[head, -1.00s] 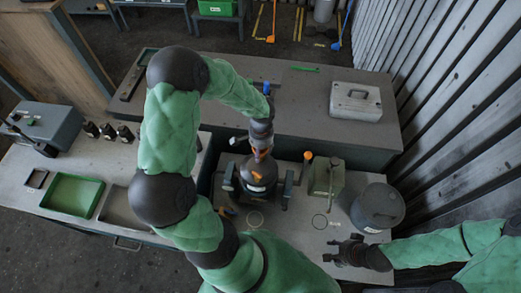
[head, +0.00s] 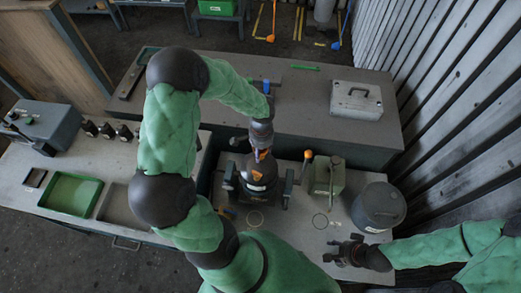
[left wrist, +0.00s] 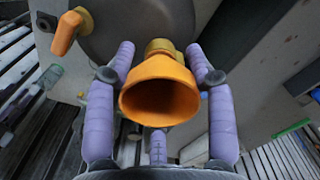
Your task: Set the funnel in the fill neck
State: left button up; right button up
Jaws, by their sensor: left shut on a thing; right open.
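The orange funnel (left wrist: 160,95) is between the purple fingers of my left gripper (left wrist: 160,62) in the left wrist view, its wide mouth facing the camera. A brass-coloured neck (left wrist: 160,46) shows right behind it, against the dark housing. The funnel's spout is hidden, so I cannot tell how far it sits in the neck. In the head view my left gripper (head: 261,138) is above the dark blower housing (head: 257,176), with a little of the funnel (head: 261,154) showing. My right gripper (head: 347,252) is open and empty over the front of the bench.
A green-grey can (head: 328,178) and a dark round container (head: 378,207) stand right of the housing. A light case (head: 356,100) lies on the back bench. A green tray (head: 72,194) is at the left. An orange handle (left wrist: 66,33) sticks out near the neck.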

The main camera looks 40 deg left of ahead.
pick_arm(q)
jog(key=shift+f+b, duration=0.15)
jog(key=shift+b, duration=0.15)
dwell(0.7)
jog(key=o, duration=0.9)
jog(key=shift+o, duration=0.2)
jog(key=o, duration=0.4)
jog(key=shift+c, duration=0.2)
jog(key=shift+r+p, duration=2.45)
jog(key=shift+r, duration=1.15)
